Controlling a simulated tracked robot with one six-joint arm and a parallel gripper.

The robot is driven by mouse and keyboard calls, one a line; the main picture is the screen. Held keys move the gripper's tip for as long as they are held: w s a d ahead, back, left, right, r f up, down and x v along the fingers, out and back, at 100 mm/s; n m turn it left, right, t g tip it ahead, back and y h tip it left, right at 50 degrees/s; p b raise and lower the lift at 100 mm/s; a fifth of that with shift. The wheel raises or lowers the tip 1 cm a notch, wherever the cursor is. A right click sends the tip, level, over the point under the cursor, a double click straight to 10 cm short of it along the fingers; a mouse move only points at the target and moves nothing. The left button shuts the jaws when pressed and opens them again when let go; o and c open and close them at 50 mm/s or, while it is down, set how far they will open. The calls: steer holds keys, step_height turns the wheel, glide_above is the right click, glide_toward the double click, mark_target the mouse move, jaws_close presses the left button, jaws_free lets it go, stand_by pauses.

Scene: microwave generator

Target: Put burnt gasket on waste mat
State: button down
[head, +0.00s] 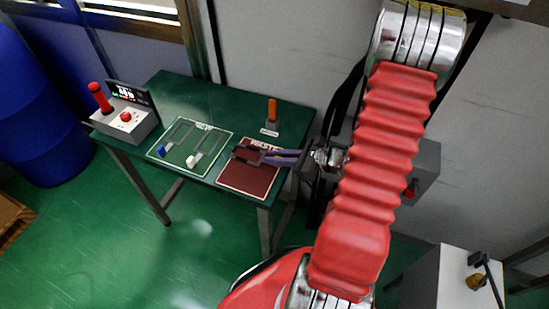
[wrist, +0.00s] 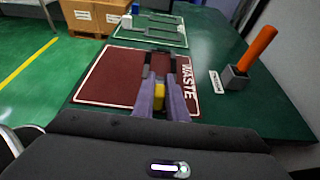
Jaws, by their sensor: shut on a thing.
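The waste mat (head: 248,184) is a dark red sheet with a pale border at the right front of the green table. It also fills the middle of the wrist view (wrist: 110,80), with WASTE lettered along its right side. My gripper (head: 246,154) is above the mat's far part, its purple fingers ending in dark tips. In the wrist view my gripper (wrist: 159,64) is shut on a small dark piece, the burnt gasket (wrist: 158,50), between the tips. The gasket's outline is hard to separate from the dark tips. I cannot tell whether it touches the mat.
A green mat (head: 165,155) with pale outlines, a blue piece (head: 161,150) and a white piece (head: 191,160) lies left of the waste mat. An orange rod in a grey holder (head: 271,113) stands behind it. A control box (head: 125,122) is at the table's left end.

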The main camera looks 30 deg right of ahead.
steer(key=shift+f, duration=0.25)
steer(key=c, duration=1.8)
jaws_free()
steer(key=shift+o, duration=0.2)
steer(key=shift+s+r, duration=0.1)
steer(key=shift+r, duration=0.05)
steer(key=v, duration=1.2)
